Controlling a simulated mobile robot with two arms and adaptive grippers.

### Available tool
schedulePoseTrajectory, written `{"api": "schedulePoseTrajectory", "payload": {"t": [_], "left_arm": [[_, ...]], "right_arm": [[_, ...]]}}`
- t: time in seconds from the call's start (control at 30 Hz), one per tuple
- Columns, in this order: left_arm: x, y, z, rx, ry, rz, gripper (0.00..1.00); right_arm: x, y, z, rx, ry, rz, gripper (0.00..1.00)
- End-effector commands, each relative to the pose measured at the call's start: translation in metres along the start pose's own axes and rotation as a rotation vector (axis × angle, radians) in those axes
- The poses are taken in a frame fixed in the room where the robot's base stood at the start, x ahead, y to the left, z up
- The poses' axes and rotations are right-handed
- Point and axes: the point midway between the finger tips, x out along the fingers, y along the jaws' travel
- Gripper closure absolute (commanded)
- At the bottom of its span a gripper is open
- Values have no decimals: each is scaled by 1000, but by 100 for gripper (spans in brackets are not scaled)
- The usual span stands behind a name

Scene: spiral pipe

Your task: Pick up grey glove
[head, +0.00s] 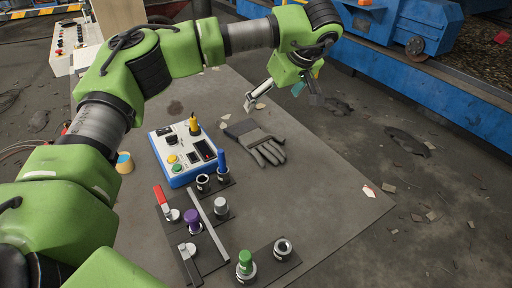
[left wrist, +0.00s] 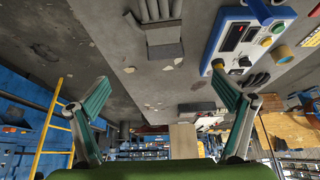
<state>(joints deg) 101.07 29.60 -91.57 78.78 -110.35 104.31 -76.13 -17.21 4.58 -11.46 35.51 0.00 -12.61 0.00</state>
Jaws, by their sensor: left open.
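The grey glove (head: 255,141) lies flat on the grey table, to the right of the control box, with its fingers pointing toward the lower right. It also shows at the top of the left wrist view (left wrist: 158,25), partly cut off by the frame edge. My left gripper (head: 281,102) is open and empty, above and beyond the glove on its far right side, apart from it. In the left wrist view my left gripper (left wrist: 163,93) has its two fingers spread wide with nothing between them. My right gripper is not in view.
A white and blue control box (head: 182,150) with a yellow-topped knob stands left of the glove. Several levers and knobs, including a purple knob (head: 192,219) and a green knob (head: 245,258), stand nearer. The table (head: 325,205) is mostly clear right of the glove.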

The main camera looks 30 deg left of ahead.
Motion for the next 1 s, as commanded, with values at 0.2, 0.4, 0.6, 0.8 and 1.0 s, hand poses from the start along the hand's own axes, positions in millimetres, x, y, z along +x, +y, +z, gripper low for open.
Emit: {"api": "schedulePoseTrajectory", "payload": {"t": [0.2,0.4,0.6,0.8,1.0], "left_arm": [[36,0,21,1,0,0,5],[50,0,26,0,-1,-2,5],[84,-1,24,-1,-2,-5,5],[118,-1,25,0,-1,-4,5],[132,-1,25,1,0,-2,5]], "right_arm": [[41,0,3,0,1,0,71],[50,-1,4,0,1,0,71],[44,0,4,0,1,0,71],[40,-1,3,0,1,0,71],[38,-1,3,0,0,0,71]]}}
